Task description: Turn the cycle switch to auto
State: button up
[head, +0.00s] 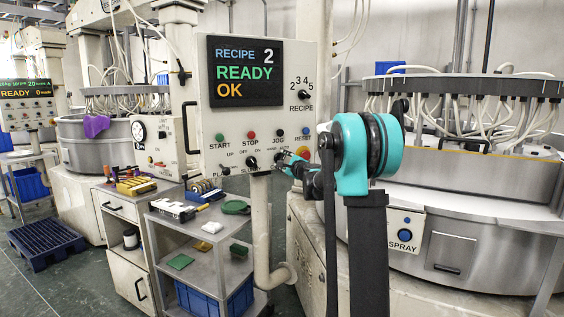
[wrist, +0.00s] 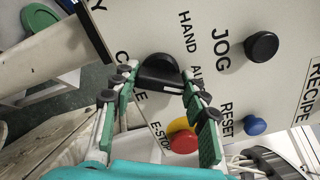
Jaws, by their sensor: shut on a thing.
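The cycle switch (wrist: 158,70) is a black knob on the pale control panel, with a white line along its grip. The wrist view shows it turned sideways, between the lettering CYCLE on one side and HAND and a partly covered AU... on the other. I cannot tell surely which word the line points to. My gripper (wrist: 161,82) has its green and grey fingers on either side of the knob, shut on it. In the head view my gripper (head: 285,160) reaches the panel's lower right, and its fingers hide most of the switch.
Beside the switch are the black JOG knob (wrist: 262,46), the blue RESET button (wrist: 255,126) and the red E-stop (wrist: 184,141) on yellow. The panel display (head: 245,72) reads RECIPE 2, READY, OK. A cart (head: 213,242) with small items stands below left.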

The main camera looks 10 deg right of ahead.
jog(key=o, duration=1.2)
jog(key=v, duration=1.2)
jog(key=s+a+f+n+g, duration=0.4)
jog(key=s+f+n, duration=0.2)
jog(key=s+f, duration=0.3)
jog(key=s+a+f+n+g, duration=0.3)
jog(key=s+a+f+n, duration=0.3)
jog(key=s, duration=0.6)
jog(key=s+d+f+n+g+h, duration=0.3)
jog(key=s+f, duration=0.5)
jog(key=s, duration=0.3)
jog(key=s+d+f+n+g+h, duration=0.2)
jog(key=s+d+f+n, duration=0.3)
jog(key=s, duration=0.7)
notch_tip(320, 180, down, 5)
jog(key=shift+d+r+g+h, duration=0.25)
jog(key=shift+d+g+h, duration=0.15)
jog(key=shift+d, duration=0.6)
